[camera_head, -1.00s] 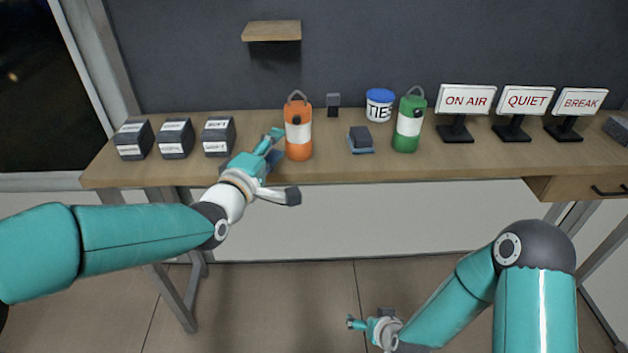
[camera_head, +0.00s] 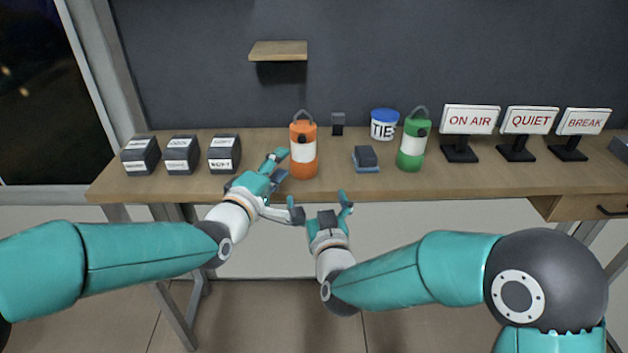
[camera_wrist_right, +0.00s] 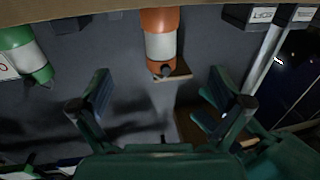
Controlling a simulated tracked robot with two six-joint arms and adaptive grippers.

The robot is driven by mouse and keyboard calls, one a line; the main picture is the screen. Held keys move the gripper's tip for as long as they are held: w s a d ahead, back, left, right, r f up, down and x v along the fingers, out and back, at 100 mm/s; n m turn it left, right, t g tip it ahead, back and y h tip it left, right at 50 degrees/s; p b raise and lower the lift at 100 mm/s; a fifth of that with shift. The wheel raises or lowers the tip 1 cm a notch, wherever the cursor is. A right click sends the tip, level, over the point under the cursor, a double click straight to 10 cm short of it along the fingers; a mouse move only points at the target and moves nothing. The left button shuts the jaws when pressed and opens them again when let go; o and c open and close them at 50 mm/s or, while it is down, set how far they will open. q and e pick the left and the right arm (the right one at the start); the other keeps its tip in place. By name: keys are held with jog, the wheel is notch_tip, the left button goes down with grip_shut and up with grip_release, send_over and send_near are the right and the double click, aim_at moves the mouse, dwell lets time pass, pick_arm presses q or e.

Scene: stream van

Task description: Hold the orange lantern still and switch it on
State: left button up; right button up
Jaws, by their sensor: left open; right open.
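The orange lantern (camera_head: 303,163) stands upright on the desk, with a white middle band, a dark knob near its top and a grey carrying handle. My left gripper (camera_head: 286,184) is open at the lantern's left front side, its fingers apart; I cannot tell whether it touches. My right gripper (camera_head: 321,203) is open and empty in front of the desk edge, below and slightly right of the lantern. In the right wrist view, which appears upside down, the lantern (camera_wrist_right: 160,45) shows beyond and between the open fingers of my right gripper (camera_wrist_right: 160,95).
A green lantern (camera_head: 411,146), a white TIE tub (camera_head: 383,125) and a dark block on a blue base (camera_head: 366,158) stand to the right. Three dark labelled blocks (camera_head: 181,155) are left. Lettered signs (camera_head: 470,120) stand further right. A small shelf (camera_head: 278,50) is above.

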aim_at(304, 157)
jog(key=w+a, duration=0.1)
jog(key=w, duration=0.9)
jog(key=w+a, duration=0.1)
jog(key=w, duration=0.5)
jog(key=shift+w+a, duration=0.1)
jog(key=shift+a, duration=0.25)
jog(key=c, duration=1.3)
pick_arm(q)
jog(key=shift+c, duration=0.6)
pick_arm(e)
jog(key=shift+c, duration=0.8)
pick_arm(q)
grip_shut()
